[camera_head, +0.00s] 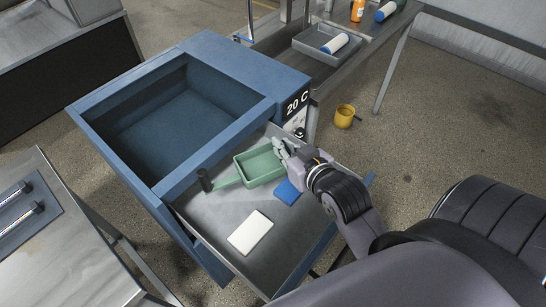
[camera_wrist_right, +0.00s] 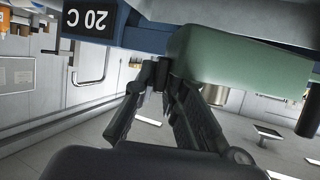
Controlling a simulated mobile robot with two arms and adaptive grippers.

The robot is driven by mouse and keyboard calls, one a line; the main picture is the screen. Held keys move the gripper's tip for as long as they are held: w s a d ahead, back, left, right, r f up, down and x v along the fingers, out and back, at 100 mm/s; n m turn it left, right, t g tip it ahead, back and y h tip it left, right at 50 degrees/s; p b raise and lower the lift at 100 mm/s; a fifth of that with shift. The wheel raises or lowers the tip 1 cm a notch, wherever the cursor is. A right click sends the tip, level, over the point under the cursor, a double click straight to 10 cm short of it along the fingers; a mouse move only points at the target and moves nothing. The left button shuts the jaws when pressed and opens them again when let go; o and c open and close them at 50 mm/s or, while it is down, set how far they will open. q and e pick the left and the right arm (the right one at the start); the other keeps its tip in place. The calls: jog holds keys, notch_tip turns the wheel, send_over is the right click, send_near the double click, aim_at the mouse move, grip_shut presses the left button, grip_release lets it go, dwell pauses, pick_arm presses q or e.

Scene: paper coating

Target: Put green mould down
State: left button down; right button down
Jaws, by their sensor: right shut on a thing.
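The green mould (camera_head: 259,166) is a shallow rectangular tray with a flat tab at its left end. It is in or just above the open drawer (camera_head: 208,212) of the blue cabinet; I cannot tell if it touches the drawer floor. My right gripper (camera_head: 281,148) is shut on the mould's right end. In the right wrist view the mould (camera_wrist_right: 235,65) fills the upper right, and the gripper's fingers (camera_wrist_right: 172,75) meet its edge. My left gripper is not in view.
A white block (camera_head: 250,232) and a blue block (camera_head: 287,192) lie in the drawer. A dark upright handle (camera_head: 205,180) stands by the mould's tab. The blue cabinet (camera_head: 235,62) has an open top. Bare drawer floor shows left of the white block.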

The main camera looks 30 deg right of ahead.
notch_tip(320, 180, down, 11)
jog(key=shift+f, duration=0.1)
jog(key=w+p, duration=0.1)
jog(key=w, duration=0.3)
jog(key=shift+w, duration=0.3)
jog(key=w, duration=0.2)
jog(key=w+p, duration=0.1)
jog(key=shift+w+d+r, duration=0.1)
jog(key=shift+w+r, duration=0.2)
jog(key=shift+s+f, duration=0.1)
jog(key=shift+f, duration=0.7)
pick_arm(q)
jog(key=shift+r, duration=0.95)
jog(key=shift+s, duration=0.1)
